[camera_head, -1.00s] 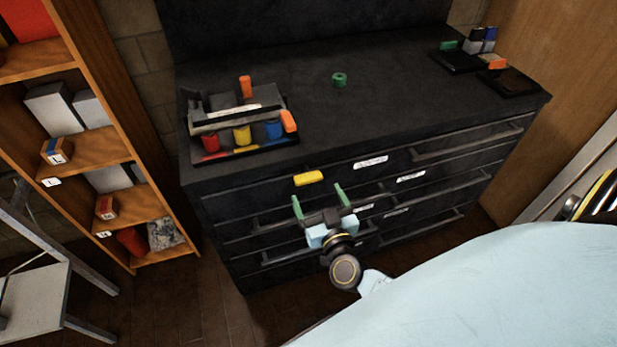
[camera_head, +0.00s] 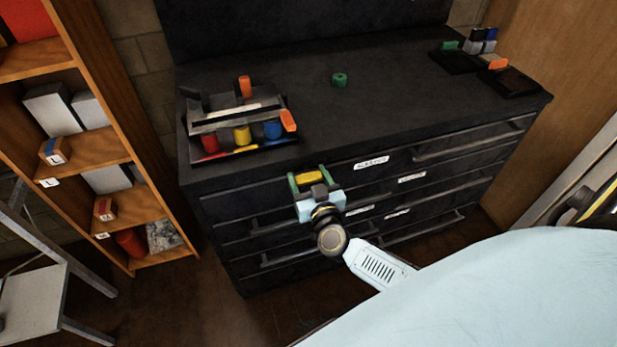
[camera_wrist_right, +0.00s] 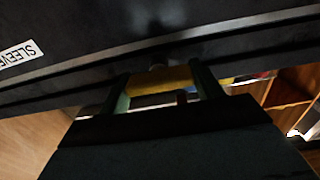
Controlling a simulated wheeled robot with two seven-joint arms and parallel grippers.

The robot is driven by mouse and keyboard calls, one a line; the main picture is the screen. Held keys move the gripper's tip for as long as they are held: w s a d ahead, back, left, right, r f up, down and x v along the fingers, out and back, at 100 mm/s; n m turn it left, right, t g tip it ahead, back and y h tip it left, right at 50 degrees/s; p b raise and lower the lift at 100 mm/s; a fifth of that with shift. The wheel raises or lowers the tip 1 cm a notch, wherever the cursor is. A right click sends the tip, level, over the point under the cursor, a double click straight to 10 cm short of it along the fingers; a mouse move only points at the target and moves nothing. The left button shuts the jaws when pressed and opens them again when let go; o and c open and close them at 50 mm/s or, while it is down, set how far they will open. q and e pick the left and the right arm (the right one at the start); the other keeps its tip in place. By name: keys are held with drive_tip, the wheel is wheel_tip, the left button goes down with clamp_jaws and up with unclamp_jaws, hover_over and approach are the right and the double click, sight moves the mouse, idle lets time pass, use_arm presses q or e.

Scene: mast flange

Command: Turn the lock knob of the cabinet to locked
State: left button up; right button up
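The yellow lock knob (camera_head: 309,178) is on the upper front of the black cabinet (camera_head: 330,128), left of centre. Its bar lies roughly level along the front. My right gripper (camera_head: 308,177) reaches it from the front, with one green finger at each end of the bar. The fingers appear to touch it and be shut on it. In the right wrist view the knob (camera_wrist_right: 162,80) fills the gap between the fingers. My left gripper is not in view.
A black tray (camera_head: 260,152) with coloured pieces stands on the cabinet's left top. A green ring (camera_head: 339,79) lies mid-top, and small trays (camera_head: 510,82) sit at the right. Bar handles (camera_head: 465,140) stick out of the drawers. A wooden shelf (camera_head: 110,160) stands at left.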

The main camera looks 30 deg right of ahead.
drive_tip(key=c, duration=0.3)
drive_tip(key=shift+c, duration=0.2)
drive_tip(key=m, duration=0.3)
drive_tip(key=shift+m, duration=0.4)
drive_tip(key=m, duration=0.4)
drive_tip(key=shift+d+m, duration=0.1)
drive_tip(key=shift+m, duration=0.2)
drive_tip(key=m, duration=0.4)
drive_tip(key=shift+f+b, duration=0.15)
drive_tip(key=shift+b, duration=0.2)
drive_tip(key=m+b, duration=0.1)
drive_tip(key=m, duration=0.4)
drive_tip(key=shift+m, duration=0.3)
drive_tip(key=o, duration=1)
